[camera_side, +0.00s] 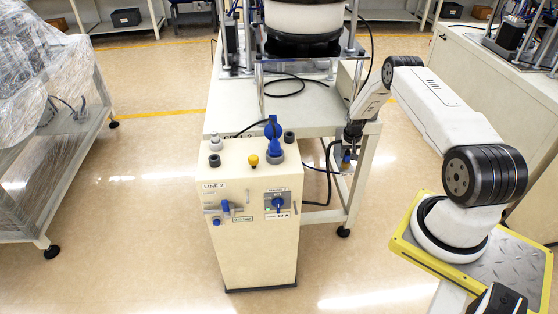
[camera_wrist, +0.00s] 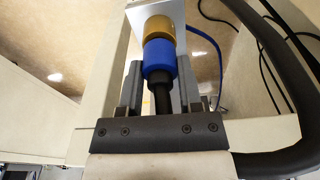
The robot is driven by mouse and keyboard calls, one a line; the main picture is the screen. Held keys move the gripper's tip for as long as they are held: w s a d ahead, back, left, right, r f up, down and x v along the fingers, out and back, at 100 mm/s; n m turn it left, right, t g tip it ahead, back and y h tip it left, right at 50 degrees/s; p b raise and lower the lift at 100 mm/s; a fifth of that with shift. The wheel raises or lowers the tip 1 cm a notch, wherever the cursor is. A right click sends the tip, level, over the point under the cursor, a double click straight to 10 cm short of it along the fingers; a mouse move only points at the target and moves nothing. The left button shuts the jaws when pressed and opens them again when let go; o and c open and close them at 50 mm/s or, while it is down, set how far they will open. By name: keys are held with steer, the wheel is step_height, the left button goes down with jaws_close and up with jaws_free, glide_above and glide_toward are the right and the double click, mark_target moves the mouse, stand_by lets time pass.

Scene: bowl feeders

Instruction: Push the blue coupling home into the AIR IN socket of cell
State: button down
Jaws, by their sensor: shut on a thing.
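The blue coupling (camera_wrist: 160,62) has a black hose end (camera_wrist: 162,92) below it in the wrist view. My gripper (camera_wrist: 159,80) is shut on the coupling, with one grey finger on each side. A brass socket (camera_wrist: 158,27) on a pale plate (camera_wrist: 170,10) lies directly beyond the coupling and in line with it. Their edges meet in the picture; how deep the coupling sits cannot be told. In the side view my gripper (camera_side: 347,150) is at the right side of the bench, with the blue coupling (camera_side: 346,157) small beneath it. Any socket label is unreadable.
A cream cabinet (camera_side: 250,225) labelled LINE 2, with knobs and a blue lever, stands left of my gripper. The bench (camera_side: 225,98) carries a bowl feeder (camera_side: 303,20). A thick black hose (camera_wrist: 275,70) curves along the right of the wrist view, near a thin blue line (camera_wrist: 207,40).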

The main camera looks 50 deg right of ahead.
steer(key=shift+f, duration=0.2)
steer(key=shift+c, duration=1)
jaws_free()
steer(key=shift+o, duration=0.3)
steer(key=shift+o, duration=0.7)
steer(key=shift+r, duration=0.2)
steer(key=shift+s+a+r, duration=0.15)
steer(key=shift+r, duration=1.6)
steer(key=shift+s+a+r, duration=0.1)
steer(key=shift+a+r, duration=0.05)
steer(key=shift+r, duration=1.55)
